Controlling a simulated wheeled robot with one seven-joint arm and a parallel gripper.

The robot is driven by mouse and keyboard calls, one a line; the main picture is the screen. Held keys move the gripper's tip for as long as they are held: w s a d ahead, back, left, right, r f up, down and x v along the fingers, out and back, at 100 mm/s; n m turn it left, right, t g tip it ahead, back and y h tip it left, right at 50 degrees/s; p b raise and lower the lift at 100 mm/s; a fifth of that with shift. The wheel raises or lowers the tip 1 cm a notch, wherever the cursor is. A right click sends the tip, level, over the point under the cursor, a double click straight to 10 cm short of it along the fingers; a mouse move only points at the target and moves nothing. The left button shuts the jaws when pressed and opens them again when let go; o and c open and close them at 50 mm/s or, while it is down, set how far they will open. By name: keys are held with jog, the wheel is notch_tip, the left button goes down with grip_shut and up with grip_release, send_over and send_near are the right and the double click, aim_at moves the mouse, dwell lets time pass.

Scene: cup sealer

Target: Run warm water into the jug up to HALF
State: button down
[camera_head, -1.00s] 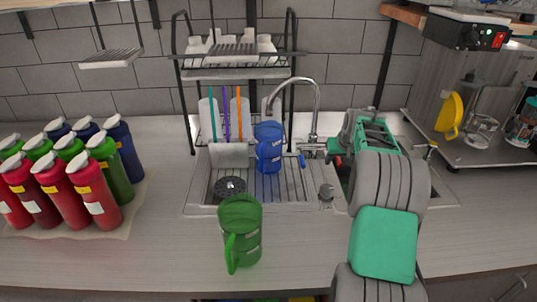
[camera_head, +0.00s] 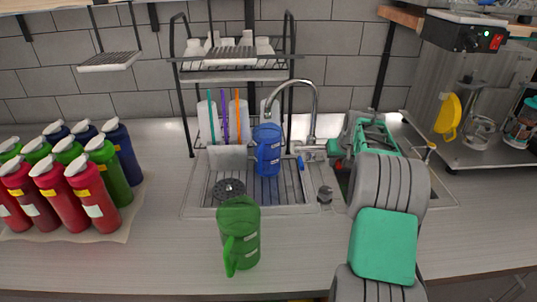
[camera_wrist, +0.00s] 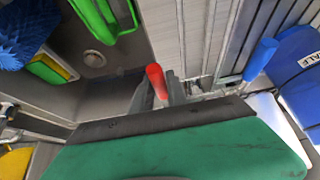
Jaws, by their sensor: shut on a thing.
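The blue jug (camera_head: 267,158) stands upright in the sink under the spout of the curved tap (camera_head: 316,100). In the wrist view the blue jug (camera_wrist: 300,75) is at the right, with the word HALF on its side. My gripper (camera_wrist: 158,93) is shut on the red tap handle (camera_wrist: 155,76). In the head view my gripper (camera_head: 335,150) is right of the tap, where it mostly hides the red handle. The blue tap handle (camera_head: 301,162) is on the tap's left side and also shows in the wrist view (camera_wrist: 262,56). I cannot make out a water stream or the level in the jug.
A green jug (camera_head: 240,240) stands on the counter (camera_head: 165,270) in front of the sink. Several red, green and blue bottles (camera_head: 68,180) stand at the left. A dish rack (camera_head: 235,72) is behind the sink. A shelf with a yellow item (camera_head: 448,117) is at the right.

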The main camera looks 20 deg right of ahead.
jog(key=shift+w+a+r+p, duration=0.1)
jog(key=shift+w+r+p, duration=0.3)
jog(key=shift+r, duration=0.45)
jog(key=shift+w+a+r+p, duration=0.1)
jog(key=shift+w+r+p, duration=0.05)
jog(key=shift+r+p, duration=0.6)
jog(key=shift+s+f+b, duration=0.1)
jog(key=shift+f+b, duration=0.1)
jog(key=shift+b, duration=0.1)
dwell(6.0)
